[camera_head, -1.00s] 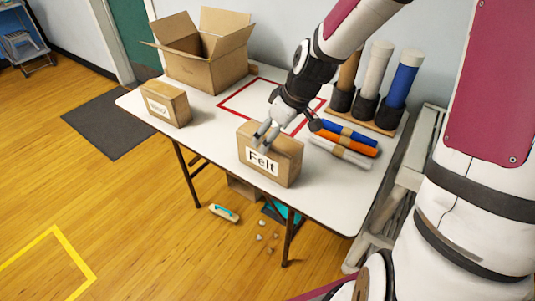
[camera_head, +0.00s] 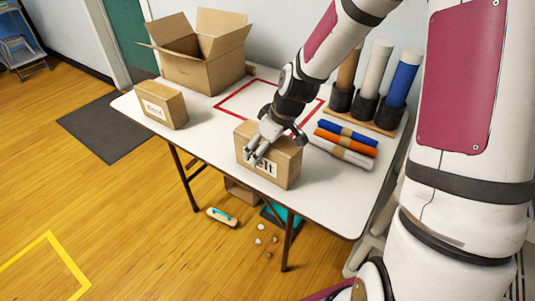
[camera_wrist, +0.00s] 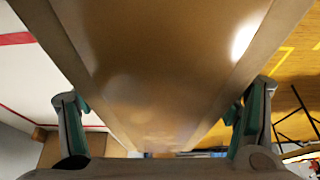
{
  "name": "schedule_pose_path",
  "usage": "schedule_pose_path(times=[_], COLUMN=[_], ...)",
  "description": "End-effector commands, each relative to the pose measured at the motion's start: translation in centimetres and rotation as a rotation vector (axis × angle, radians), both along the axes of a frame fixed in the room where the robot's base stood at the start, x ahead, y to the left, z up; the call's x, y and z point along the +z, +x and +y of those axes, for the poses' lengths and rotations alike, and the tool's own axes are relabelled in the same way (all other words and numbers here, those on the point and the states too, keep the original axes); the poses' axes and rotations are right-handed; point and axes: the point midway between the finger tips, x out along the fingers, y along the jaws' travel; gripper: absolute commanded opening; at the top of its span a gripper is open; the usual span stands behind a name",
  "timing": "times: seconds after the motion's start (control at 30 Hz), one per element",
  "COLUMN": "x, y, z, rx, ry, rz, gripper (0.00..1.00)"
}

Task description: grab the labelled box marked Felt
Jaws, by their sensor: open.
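The cardboard box marked Felt (camera_head: 288,165) sits at the front edge of the white table, its white label partly covered by my gripper. My gripper (camera_head: 256,158) is open at the box's top and front, reaching down from behind it. In the wrist view, a brown cardboard surface of the box (camera_wrist: 165,65) fills the middle. The open fingers (camera_wrist: 163,112) stand to its left and right. Contact with the box cannot be told.
A smaller labelled box (camera_head: 163,106) stands at the table's left; its label is hard to read. A large open carton (camera_head: 205,70) is behind it. A red-outlined square (camera_head: 232,112) is clear on the table (camera_head: 205,135). Several rolls (camera_head: 345,147) lie to the right, near upright tubes (camera_head: 372,82).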

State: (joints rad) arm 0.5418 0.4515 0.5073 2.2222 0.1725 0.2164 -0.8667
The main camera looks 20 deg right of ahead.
Motion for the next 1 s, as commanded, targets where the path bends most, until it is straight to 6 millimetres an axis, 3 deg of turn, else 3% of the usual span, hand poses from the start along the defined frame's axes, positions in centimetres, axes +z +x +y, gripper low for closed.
schedule_pose_path(times=[0.7,0.97,1.0], x=[-0.51,-0.49,-0.49], y=[-0.03,-0.01,-0.02], z=[0.01,0.01,0.00], rx=[0.001,0.000,0.000], ry=[0.000,0.000,0.000], rz=[0.000,0.000,0.000], gripper=[0.82,0.25,0.22])
